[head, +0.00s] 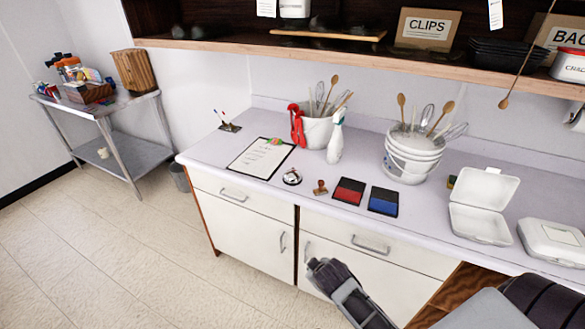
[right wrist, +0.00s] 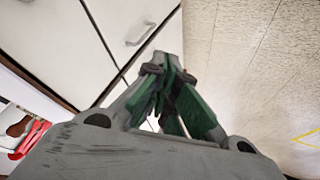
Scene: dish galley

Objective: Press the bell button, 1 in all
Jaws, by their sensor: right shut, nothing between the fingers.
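The bell (head: 292,177), a small silver dome with a dark base, sits near the front edge of the counter in the head view. It stands between the clipboard and a wooden stamp, and nothing touches it. My right gripper (head: 322,265) is in front of the cabinet doors, below the counter top and apart from the bell. In the right wrist view the fingers of the right gripper (right wrist: 168,68) are together with nothing between them. The bell is not seen in that view. My left gripper is not in view.
A clipboard (head: 261,158) lies left of the bell. The stamp (head: 320,188), red pad (head: 349,191) and blue pad (head: 383,201) lie to its right. Behind stand a spray bottle (head: 335,142) and utensil buckets (head: 411,160). Cabinet handles (head: 370,243) stick out below the counter.

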